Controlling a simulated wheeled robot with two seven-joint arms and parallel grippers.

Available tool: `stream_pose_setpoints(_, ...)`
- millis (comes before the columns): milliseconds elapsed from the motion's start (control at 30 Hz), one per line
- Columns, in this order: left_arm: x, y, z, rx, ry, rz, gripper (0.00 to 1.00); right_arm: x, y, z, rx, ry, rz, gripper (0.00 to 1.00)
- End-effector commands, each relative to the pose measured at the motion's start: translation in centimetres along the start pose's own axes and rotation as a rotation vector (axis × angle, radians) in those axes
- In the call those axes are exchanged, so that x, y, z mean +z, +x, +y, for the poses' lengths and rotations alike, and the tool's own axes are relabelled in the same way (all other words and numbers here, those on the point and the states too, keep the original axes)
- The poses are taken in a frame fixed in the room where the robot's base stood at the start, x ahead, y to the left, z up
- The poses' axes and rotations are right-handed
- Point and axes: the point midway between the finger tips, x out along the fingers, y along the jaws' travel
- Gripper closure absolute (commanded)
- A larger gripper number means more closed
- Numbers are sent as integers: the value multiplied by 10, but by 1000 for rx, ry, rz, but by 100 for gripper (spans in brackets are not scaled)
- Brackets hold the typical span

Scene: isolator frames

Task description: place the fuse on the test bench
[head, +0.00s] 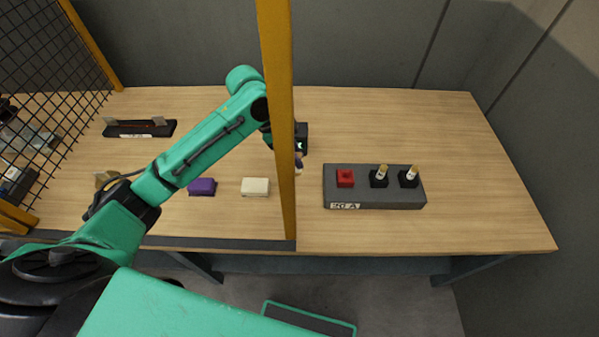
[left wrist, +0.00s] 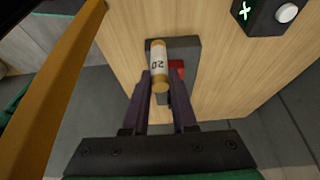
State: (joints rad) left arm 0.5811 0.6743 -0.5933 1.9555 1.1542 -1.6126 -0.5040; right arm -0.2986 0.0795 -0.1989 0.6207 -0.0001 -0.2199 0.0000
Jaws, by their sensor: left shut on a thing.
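The fuse (left wrist: 158,62) is a cream cylinder with gold ends, marked 20. In the left wrist view it is between the dark purple fingers of my left gripper (left wrist: 160,88), which is shut on it. In the head view my left gripper (head: 298,162) is largely hidden behind a yellow post, left of a grey block (head: 375,196) labelled 20 A. In the left wrist view, the held fuse hides part of the block (left wrist: 186,50). My right gripper is out of view.
The yellow post (head: 281,110) stands close beside my left forearm. A black box (head: 301,131) with a green mark is behind the gripper. Purple (head: 202,187) and cream (head: 255,186) blocks and a black clip holder (head: 128,130) lie left. The table's right side is clear.

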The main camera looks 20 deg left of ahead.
Motion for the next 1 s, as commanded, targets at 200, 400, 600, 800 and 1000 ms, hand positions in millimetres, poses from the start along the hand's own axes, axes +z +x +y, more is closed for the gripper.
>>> stream_pose_setpoints(200,28,63,1,3,-1,1,100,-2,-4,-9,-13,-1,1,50)
stream_pose_setpoints(400,42,95,0,1,-1,0,100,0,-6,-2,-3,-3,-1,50)
stream_pose_setpoints(600,54,122,0,-2,1,1,100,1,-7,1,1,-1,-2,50)
stream_pose_setpoints(800,54,122,0,-2,1,1,100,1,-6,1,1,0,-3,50)
stream_pose_setpoints(1000,55,123,0,-2,1,1,45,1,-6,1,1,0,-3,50)
